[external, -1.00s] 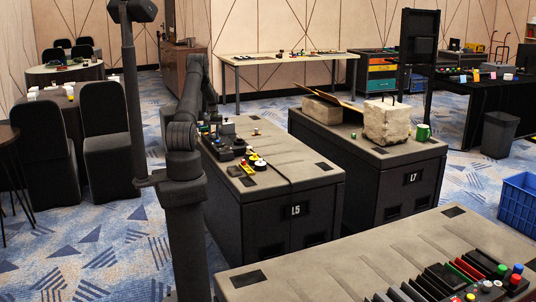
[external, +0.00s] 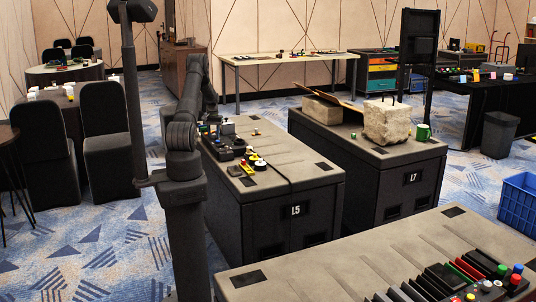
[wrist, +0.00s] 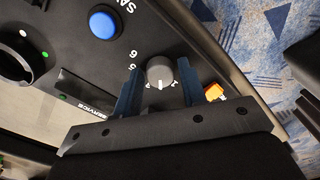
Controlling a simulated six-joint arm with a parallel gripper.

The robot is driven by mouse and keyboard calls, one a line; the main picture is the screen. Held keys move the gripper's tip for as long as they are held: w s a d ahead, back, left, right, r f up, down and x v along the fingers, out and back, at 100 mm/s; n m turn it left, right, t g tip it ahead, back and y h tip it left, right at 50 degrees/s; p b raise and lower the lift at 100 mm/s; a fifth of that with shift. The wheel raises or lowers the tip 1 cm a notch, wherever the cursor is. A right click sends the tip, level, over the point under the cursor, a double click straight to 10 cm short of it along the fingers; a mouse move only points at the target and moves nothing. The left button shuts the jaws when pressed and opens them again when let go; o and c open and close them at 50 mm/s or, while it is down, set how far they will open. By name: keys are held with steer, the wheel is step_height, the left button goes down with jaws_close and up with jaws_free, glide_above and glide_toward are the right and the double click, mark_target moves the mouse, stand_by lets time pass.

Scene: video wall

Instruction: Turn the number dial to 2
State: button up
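The number dial (wrist: 160,72) is a round grey knob with a pale mark on a dark panel, in the middle of the wrist view. Printed digits show to its left, small and turned; I cannot read which one the dial points at. My gripper (wrist: 158,84) is open, with one dark blue finger on each side of the dial. Narrow gaps seem to show between the fingers and the knob. In the external view my gripper is small among the devices on the L5 case (external: 312,182), and the dial cannot be made out there.
A blue button (wrist: 103,24) is up and left of the dial. An orange piece (wrist: 214,92) lies just right of the right finger. A dark round socket (wrist: 14,62) and a slot labelled SERVICE (wrist: 88,94) are at the left. The panel edge runs along the right.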

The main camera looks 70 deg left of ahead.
steer(key=shift+o, duration=0.9)
step_height(320, 180, up, 18)
steer(key=shift+f, duration=0.25)
steer(key=shift+f, duration=0.1)
step_height(320, 180, down, 17)
steer(key=shift+f, duration=0.15)
stand_by(0.4)
steer(key=n, duration=0.6)
step_height(320, 180, up, 16)
steer(key=shift+r, duration=0.25)
stand_by(2.2)
